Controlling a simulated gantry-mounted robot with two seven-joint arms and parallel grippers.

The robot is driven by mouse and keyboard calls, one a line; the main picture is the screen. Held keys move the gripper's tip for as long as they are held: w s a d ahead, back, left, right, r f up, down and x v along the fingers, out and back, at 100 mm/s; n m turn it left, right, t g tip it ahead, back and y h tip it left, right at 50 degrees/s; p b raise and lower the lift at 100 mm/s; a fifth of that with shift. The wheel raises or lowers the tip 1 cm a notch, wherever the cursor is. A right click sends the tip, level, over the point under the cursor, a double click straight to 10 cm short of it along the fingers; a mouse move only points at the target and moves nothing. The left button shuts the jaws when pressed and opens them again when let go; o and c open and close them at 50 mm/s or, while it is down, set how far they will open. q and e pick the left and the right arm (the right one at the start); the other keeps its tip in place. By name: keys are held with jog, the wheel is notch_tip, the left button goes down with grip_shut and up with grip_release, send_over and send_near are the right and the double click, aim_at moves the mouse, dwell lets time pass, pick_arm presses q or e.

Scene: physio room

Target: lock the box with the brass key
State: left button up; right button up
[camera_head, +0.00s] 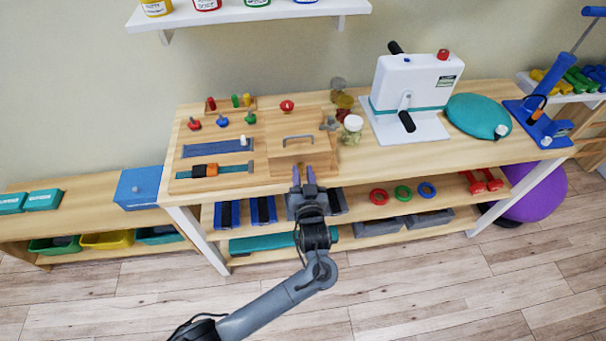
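A wooden box (283,127) with a grey bar handle (298,138) stands on the wooden table, just right of a board with latches and knobs. My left gripper (303,171) is at the front face of the box, near the table's front edge. Its two purple fingers point toward the box and stand apart with a gap between them. A small brownish spot shows near the fingertips, too small to tell whether it is the key or the lock. I cannot make out the brass key for certain. My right gripper is not in view.
The board (177,168) holds knobs, pegs and straps left of the box. Small rounded items, including a white one (353,123), stand close to its right. A white machine (418,82) and a teal cushion (477,116) are farther right. Shelves below hold weights and rings.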

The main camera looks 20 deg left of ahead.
pick_arm(q)
jog(key=shift+c, duration=0.5)
grip_shut()
jog(key=shift+s+n, duration=0.1)
jog(key=shift+n, duration=0.9)
jog(key=shift+o, duration=0.5)
grip_release()
jog(key=shift+a, duration=0.1)
